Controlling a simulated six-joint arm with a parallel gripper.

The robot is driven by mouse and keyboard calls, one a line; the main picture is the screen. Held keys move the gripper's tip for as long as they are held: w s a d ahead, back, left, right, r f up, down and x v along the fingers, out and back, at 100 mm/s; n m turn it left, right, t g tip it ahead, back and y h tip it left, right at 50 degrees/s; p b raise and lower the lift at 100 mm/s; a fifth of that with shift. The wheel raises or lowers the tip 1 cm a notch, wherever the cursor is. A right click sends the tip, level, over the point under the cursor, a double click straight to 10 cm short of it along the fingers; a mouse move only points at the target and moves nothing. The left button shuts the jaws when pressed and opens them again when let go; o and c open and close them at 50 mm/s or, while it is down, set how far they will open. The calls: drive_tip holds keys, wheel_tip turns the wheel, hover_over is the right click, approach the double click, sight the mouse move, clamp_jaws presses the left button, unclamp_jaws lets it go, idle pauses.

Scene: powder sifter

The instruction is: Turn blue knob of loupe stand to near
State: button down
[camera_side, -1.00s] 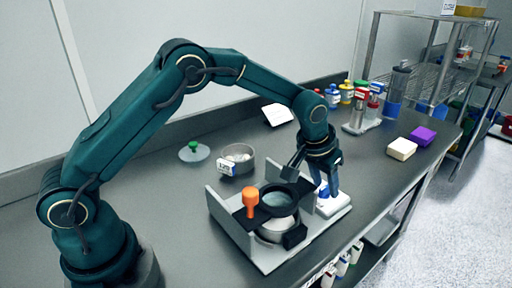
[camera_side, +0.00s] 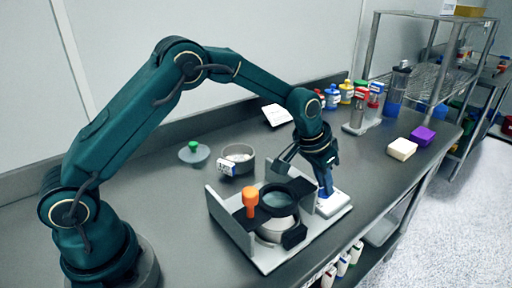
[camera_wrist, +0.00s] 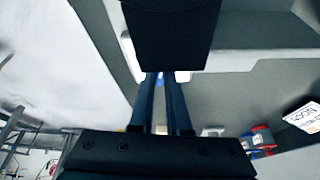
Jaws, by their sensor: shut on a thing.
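The loupe stand shows in the side view as a white base (camera_side: 332,204) beside the sifter, on its right. My gripper (camera_side: 326,192) points down at this stand, with its fingers close together just above the base. It is shut on the blue knob, which is mostly hidden by the fingers in the side view. Which way the knob points cannot be made out.
The sifter frame (camera_side: 226,220) with an orange knob (camera_side: 250,203) and black ring (camera_side: 278,200) stands close on the left. A round metal pan (camera_side: 238,158) and green-knobbed lid (camera_side: 194,152) lie behind. White (camera_side: 401,149) and purple (camera_side: 422,136) blocks sit right, with clear bench between.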

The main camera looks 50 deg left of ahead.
drive_tip(key=m+h, duration=0.1)
drive_tip(key=m, duration=0.2)
drive_tip(key=m+g+h, duration=0.1)
drive_tip(key=m, duration=0.3)
drive_tip(key=shift+a+h, duration=0.2)
drive_tip(key=shift+h, duration=0.1)
drive_tip(key=m+g, duration=0.1)
drive_tip(key=m, duration=0.2)
drive_tip(key=m+g, duration=0.1)
drive_tip(key=m, duration=0.2)
drive_tip(key=shift+w+a+h, duration=0.1)
drive_tip(key=shift+w+h, duration=0.1)
drive_tip(key=shift+h, duration=0.2)
drive_tip(key=shift+m+g, duration=0.3)
drive_tip(key=shift+g, duration=0.1)
drive_tip(key=c, duration=0.9)
unclamp_jaws()
drive_tip(key=shift+r, duration=0.1)
drive_tip(key=shift+v, duration=2.45)
drive_tip(key=shift+s, duration=0.1)
